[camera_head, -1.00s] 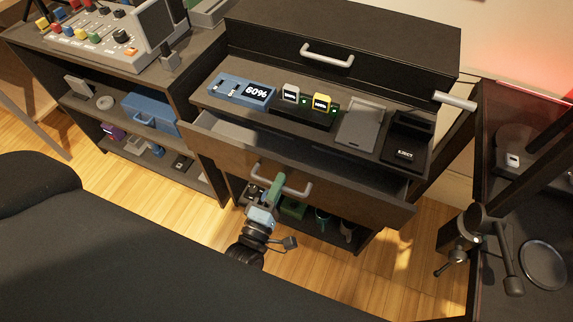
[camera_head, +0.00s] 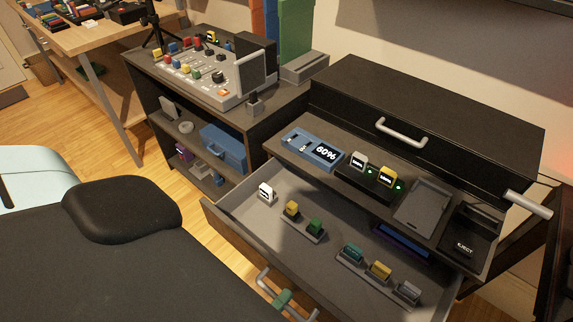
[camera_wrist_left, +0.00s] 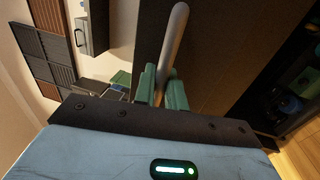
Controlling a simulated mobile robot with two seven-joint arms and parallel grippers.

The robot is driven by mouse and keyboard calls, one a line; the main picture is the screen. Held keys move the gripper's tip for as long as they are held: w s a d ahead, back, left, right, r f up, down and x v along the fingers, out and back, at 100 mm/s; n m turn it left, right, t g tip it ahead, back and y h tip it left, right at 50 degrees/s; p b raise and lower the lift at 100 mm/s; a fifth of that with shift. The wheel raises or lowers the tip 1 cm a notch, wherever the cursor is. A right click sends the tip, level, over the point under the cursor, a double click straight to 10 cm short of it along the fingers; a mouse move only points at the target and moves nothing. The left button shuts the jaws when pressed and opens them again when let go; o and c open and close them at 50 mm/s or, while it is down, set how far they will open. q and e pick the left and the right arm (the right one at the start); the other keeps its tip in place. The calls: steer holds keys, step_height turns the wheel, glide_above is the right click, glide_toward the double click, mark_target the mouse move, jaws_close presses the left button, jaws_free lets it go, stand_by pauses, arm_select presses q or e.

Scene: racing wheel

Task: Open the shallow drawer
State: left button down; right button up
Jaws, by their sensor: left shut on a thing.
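The shallow drawer (camera_head: 236,240) is pulled well out below the desk top in the head view, so its grey inside shows. Its light grey bar handle (camera_head: 264,281) is at the bottom edge of that view. The green fingers of my left gripper (camera_head: 282,299) are on the middle of the handle. In the left wrist view, the handle (camera_wrist_left: 173,45) runs between the two green fingertips of my left gripper (camera_wrist_left: 161,88), which are shut on it. My right gripper is not in view.
The drawer holds small white, yellow, green and grey cartridge-like blocks, such as a white one (camera_head: 266,193). Above are a blue display unit (camera_head: 313,149) and a closed black cabinet (camera_head: 425,120).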

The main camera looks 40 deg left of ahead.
arm_select(q)
steer(key=c, duration=1.8)
jaws_free()
steer(key=s, duration=0.2)
steer(key=s+f+b, duration=0.1)
steer(key=s, duration=0.4)
steer(key=shift+s+a+f, duration=0.1)
steer(key=shift+s+f, duration=0.15)
steer(key=shift+s, duration=0.1)
